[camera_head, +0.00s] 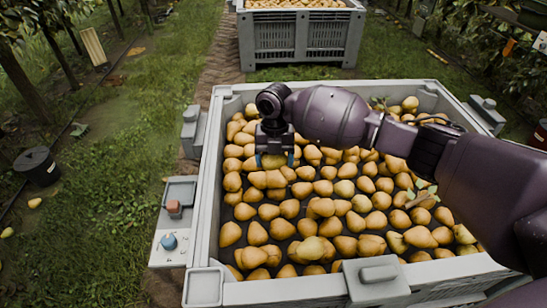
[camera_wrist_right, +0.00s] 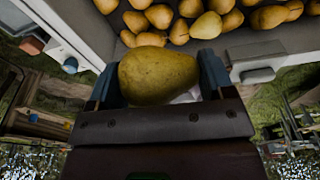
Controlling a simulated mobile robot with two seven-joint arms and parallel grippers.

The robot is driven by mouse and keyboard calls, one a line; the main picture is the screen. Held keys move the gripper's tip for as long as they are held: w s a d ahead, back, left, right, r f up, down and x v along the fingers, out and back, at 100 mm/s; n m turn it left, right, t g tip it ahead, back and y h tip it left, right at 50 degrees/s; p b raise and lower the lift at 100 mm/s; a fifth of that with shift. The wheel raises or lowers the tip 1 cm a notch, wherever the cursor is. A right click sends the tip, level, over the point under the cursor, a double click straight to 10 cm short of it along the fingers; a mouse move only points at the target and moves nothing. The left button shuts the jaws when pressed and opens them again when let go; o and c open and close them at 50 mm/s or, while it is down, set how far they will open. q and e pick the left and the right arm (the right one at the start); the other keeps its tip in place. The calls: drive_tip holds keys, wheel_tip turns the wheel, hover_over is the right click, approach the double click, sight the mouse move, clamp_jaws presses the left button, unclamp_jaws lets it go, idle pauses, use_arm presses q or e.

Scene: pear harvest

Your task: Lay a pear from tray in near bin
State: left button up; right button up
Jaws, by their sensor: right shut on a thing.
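The near bin (camera_head: 212,165) is a large pale grey crate holding many yellow-orange pears in the head view. My right gripper (camera_head: 277,157) reaches over its back left part, pointing down. It is shut on a yellow pear (camera_wrist_right: 158,75), which sits between the two blue-grey fingers in the right wrist view. In the head view that pear is mostly hidden by the gripper, and I cannot tell whether it touches the pears below. A small grey tray (camera_head: 181,186) at the bin's left side shows no pear. My left gripper is not in view.
A reddish object (camera_head: 174,207) and a blue knob (camera_head: 169,242) sit on the left side shelf. A second grey bin (camera_head: 301,38) of pears stands behind. A dark bucket (camera_head: 37,166) is on the grass at left. The near bin's rim surrounds my gripper.

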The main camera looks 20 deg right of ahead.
use_arm(q)
drive_tip(key=b, duration=0.2)
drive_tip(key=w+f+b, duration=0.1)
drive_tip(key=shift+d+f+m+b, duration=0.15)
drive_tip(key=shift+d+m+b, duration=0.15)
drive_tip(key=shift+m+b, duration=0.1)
use_arm(e)
wheel_tip(320, 180, down, 10)
drive_tip(key=shift+r, duration=0.2)
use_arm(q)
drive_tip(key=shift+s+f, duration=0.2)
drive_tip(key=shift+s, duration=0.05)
